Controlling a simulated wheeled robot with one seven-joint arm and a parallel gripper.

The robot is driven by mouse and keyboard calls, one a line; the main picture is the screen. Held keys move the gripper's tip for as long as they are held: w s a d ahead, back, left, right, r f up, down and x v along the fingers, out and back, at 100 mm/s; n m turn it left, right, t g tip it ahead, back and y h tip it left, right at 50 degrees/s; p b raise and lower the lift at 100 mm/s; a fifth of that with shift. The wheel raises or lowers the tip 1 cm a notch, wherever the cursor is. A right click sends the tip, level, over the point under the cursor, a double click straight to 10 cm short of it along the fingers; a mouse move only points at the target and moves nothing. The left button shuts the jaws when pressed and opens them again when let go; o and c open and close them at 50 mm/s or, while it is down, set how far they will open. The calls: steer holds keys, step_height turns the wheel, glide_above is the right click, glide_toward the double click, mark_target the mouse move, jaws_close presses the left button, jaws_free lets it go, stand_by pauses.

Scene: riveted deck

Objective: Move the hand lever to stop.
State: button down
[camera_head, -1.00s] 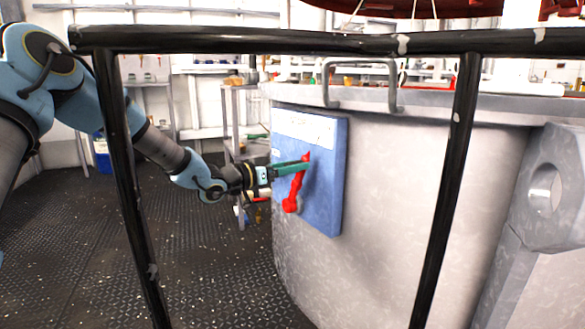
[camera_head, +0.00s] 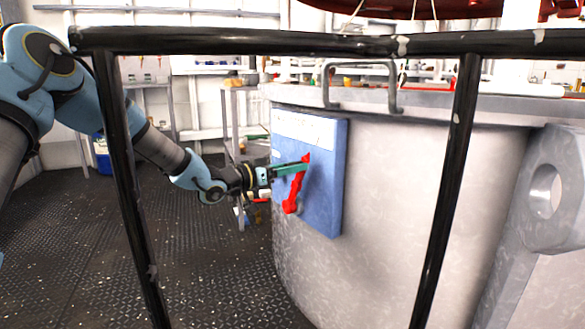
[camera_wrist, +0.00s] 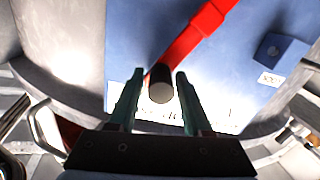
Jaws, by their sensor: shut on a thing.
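The red hand lever (camera_head: 294,192) is mounted on a blue panel (camera_head: 328,195) fixed to the side of a grey drum. In the head view it stands nearly upright, its upper end leaning slightly right. My gripper (camera_head: 306,165) reaches in from the left and is shut on the lever's upper end. In the wrist view the lever's red bar (camera_wrist: 195,40) runs diagonally to a dark round knob (camera_wrist: 161,85), which sits between the two green fingers of my gripper (camera_wrist: 159,92). A white label strip (camera_head: 304,127) runs along the panel's top; its words are not readable.
A black railing (camera_head: 250,41) with posts stands between the head camera and the drum (camera_head: 400,200). A small blue block with a white tag (camera_wrist: 282,50) sits on the panel in the wrist view. Shelving stands behind; the dark floor at left is open.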

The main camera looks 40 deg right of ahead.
steer(key=shift+w, duration=0.15)
stand_by(0.6)
steer(key=w+r+n+p, duration=0.1)
steer(key=w+n+p, duration=0.4)
steer(key=p, duration=0.6)
steer(key=shift+w+d+r+p, duration=0.2)
steer(key=shift+w+d+p, duration=0.25)
steer(key=shift+w, duration=0.7)
steer(key=c, duration=0.6)
jaws_free()
steer(key=shift+s, duration=0.1)
